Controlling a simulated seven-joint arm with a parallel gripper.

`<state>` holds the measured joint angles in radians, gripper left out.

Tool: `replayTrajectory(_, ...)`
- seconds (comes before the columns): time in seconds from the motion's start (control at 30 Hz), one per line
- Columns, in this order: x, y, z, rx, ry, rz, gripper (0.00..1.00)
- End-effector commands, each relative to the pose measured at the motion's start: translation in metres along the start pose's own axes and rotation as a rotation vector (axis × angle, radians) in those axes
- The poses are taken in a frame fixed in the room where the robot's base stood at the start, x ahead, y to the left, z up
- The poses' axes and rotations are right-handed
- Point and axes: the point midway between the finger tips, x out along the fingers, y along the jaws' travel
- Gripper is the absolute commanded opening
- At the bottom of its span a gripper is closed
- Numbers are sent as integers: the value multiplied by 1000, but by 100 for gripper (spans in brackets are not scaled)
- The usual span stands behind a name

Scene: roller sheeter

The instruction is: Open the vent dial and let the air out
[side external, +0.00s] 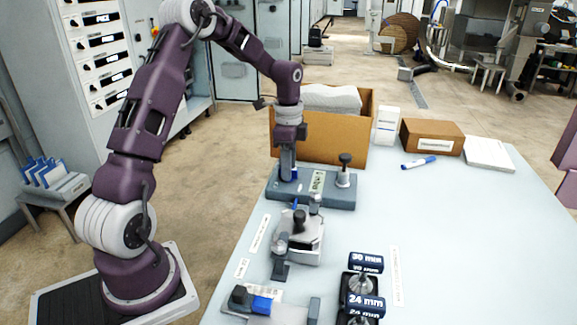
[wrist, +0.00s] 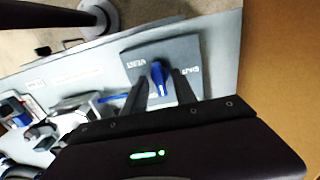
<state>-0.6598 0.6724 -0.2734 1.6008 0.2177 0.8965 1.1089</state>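The vent dial shows in the wrist view as a blue handle (wrist: 159,76) on a dark grey block, with pale lettering either side that I cannot read surely. My gripper (wrist: 158,84) is over it, its two dark fingers apart, one on each side of the blue handle. I cannot tell whether they touch it. In the side external view my gripper (side external: 288,172) points straight down over the left part of the grey block (side external: 325,197) and hides the dial. The block also carries a small pale gauge (side external: 318,181) and a black-topped post (side external: 344,168).
A small metal device (side external: 298,240) stands in front of the block. Cylinders marked 30 mm (side external: 366,263) and 24 mm (side external: 364,302) stand nearer. Behind the block are a cardboard box (side external: 330,148), a brown box (side external: 432,137) and a marker (side external: 418,162). The table's right side is clear.

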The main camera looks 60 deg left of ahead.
Motion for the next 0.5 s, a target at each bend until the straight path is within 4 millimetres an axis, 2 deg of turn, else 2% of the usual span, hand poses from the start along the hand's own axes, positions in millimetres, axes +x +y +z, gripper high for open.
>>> replayTrajectory(0.3, -2, 0, 0, -1, 0, 0, 35)
replayTrajectory(0.37, -11, 0, 0, -2, 0, -1, 35)
replayTrajectory(0.5, -42, -1, 0, -2, 1, -4, 35)
